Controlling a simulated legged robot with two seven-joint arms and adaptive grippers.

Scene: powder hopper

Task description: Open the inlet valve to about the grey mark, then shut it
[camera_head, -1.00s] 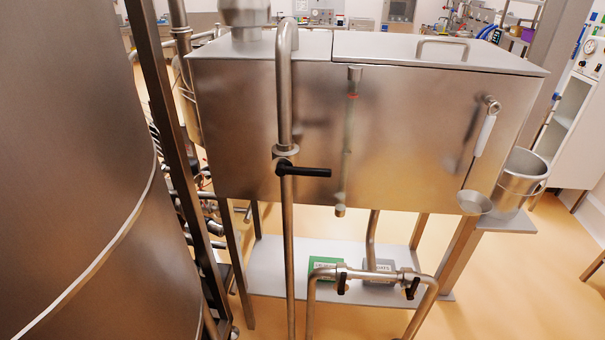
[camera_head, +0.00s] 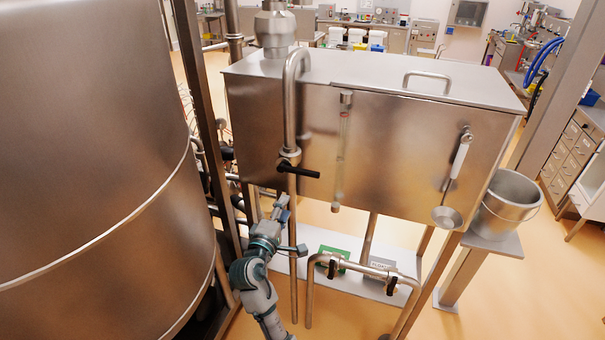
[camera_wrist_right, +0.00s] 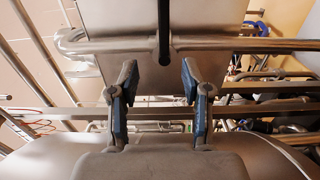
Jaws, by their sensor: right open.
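The inlet valve (camera_head: 290,157) sits on the upright pipe in front of the steel hopper (camera_head: 400,145). Its black lever (camera_head: 303,171) points right, across the pipe. In the right wrist view the lever (camera_wrist_right: 164,32) shows at the top, beyond and between the fingertips, untouched. My right gripper (camera_head: 283,204) is below the lever, close to the pipe. Its two blue-padded fingers (camera_wrist_right: 158,88) are apart and empty. I cannot make out a grey mark. My left gripper is out of view.
A large steel tank (camera_head: 90,170) fills the left side. A ladle (camera_head: 447,216) hangs on the hopper's right front, near a steel bucket (camera_head: 506,205). A lower pipe loop (camera_head: 365,267) with black handles stands in front of a low shelf (camera_head: 405,262).

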